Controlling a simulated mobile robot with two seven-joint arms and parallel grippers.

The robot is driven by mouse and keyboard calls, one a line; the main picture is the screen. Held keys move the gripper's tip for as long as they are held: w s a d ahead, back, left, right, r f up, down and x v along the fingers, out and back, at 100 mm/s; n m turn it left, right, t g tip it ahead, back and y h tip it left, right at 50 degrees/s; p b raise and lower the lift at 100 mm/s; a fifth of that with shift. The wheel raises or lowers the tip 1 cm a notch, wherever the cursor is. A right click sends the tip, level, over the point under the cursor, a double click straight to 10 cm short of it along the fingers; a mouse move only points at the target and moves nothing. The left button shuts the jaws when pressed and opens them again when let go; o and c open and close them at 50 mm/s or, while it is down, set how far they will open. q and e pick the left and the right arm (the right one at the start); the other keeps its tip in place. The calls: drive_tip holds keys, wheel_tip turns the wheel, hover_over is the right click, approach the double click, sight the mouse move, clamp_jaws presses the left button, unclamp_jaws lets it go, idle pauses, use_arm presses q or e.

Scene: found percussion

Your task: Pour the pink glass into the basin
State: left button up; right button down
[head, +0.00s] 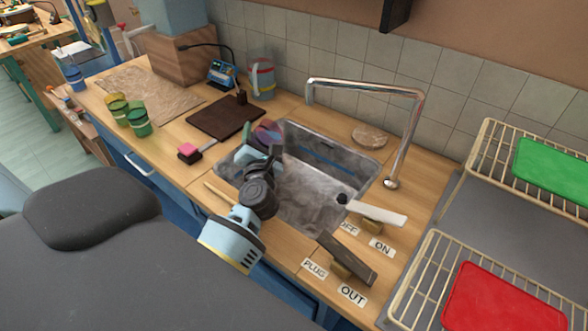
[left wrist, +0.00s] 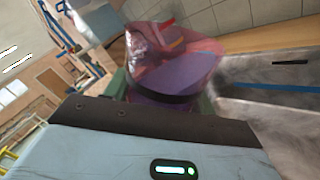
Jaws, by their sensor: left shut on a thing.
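The pink glass (left wrist: 172,58) is translucent, with purple contents visible inside, and looks tilted in the left wrist view. My left gripper (left wrist: 165,92) is shut on it, with a green finger on each side. In the head view the glass (head: 268,133) is held over the left, far part of the metal basin (head: 310,203), partly hidden by my left gripper (head: 262,148). No stream of liquid is discernible. The basin floor looks grey and mottled; its left part is hidden by my arm. My right gripper is not in view.
A chrome faucet (head: 405,140) arches over the basin. A white-handled lever (head: 375,212) and a dark lever (head: 347,258) stand at its front right. Green and yellow cups (head: 138,121), a dark board (head: 222,117) and a pink block (head: 189,152) are left. Wire racks (head: 490,170) are right.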

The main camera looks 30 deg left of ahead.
use_arm(q)
drive_tip(key=shift+m, duration=0.5)
drive_tip(key=shift+r+m, duration=0.15)
drive_tip(key=shift+m, duration=0.35)
drive_tip(key=shift+r, duration=0.15)
drive_tip(key=shift+r+m+t, duration=0.2)
drive_tip(key=shift+m+t, duration=0.1)
drive_tip(key=shift+m, duration=0.2)
drive_tip(key=shift+f, duration=0.15)
idle(0.4)
drive_tip(key=shift+m, duration=0.6)
drive_tip(key=shift+f+m+h, duration=0.2)
drive_tip(key=shift+m+h, duration=0.1)
